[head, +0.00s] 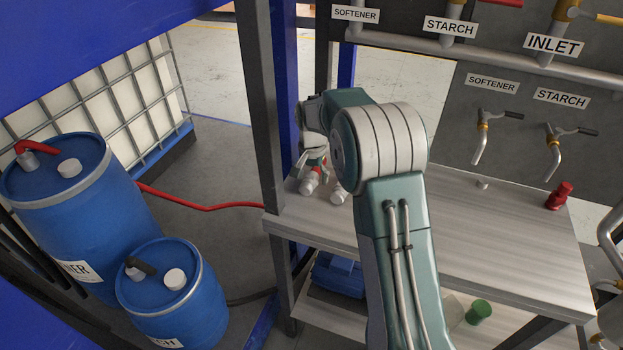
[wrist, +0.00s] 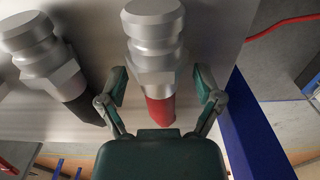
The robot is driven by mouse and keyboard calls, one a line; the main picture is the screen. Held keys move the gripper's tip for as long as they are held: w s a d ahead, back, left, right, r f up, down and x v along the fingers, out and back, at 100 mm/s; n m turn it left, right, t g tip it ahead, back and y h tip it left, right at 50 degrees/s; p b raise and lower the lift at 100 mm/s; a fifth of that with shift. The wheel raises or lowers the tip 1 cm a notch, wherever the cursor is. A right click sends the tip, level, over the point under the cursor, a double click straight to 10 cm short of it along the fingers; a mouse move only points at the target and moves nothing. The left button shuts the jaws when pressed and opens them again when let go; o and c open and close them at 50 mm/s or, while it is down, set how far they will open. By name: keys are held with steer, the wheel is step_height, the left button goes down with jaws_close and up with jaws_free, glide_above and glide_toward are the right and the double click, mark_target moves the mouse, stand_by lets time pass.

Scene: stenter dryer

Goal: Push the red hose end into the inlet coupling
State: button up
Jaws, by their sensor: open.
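The red hose end, a silver ribbed fitting with a red sleeve (wrist: 160,110), lies on the metal table. In the wrist view my gripper (wrist: 163,88) is open, with one finger on each side of the fitting near its sleeve; contact cannot be told. In the head view my gripper (head: 312,163) is over the table's left end, mostly hidden by my arm. A similar fitting with a black sleeve (wrist: 88,108) lies to the left in the wrist view. An INLET label (head: 553,45) hangs on the upper pipe at right; I cannot make out which part is the inlet coupling.
The metal table (head: 490,255) has free room right of my arm. A red fitting (head: 559,196) stands near its right end. SOFTENER and STARCH taps (head: 553,150) hang behind. A dark post (head: 262,110) rises at the table's left. Blue drums (head: 170,290) and a red hose (head: 200,206) lie left.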

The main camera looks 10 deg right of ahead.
mark_target(312, 173)
jaws_close()
steer(key=shift+r, duration=0.15)
steer(key=shift+r, duration=0.3)
step_height(312, 173, up, 2)
steer(key=shift+r, duration=0.2)
steer(key=s+r, duration=0.1)
steer(key=r, duration=0.1)
steer(key=s+a+r, duration=0.1)
steer(key=s+r, duration=0.2)
steer(key=r, duration=0.1)
steer(key=shift+s+a, duration=0.3)
steer(key=s+a+r, duration=0.3)
steer(key=s, duration=0.5)
steer(key=shift+s+r, duration=0.35)
steer(key=shift+r, duration=0.05)
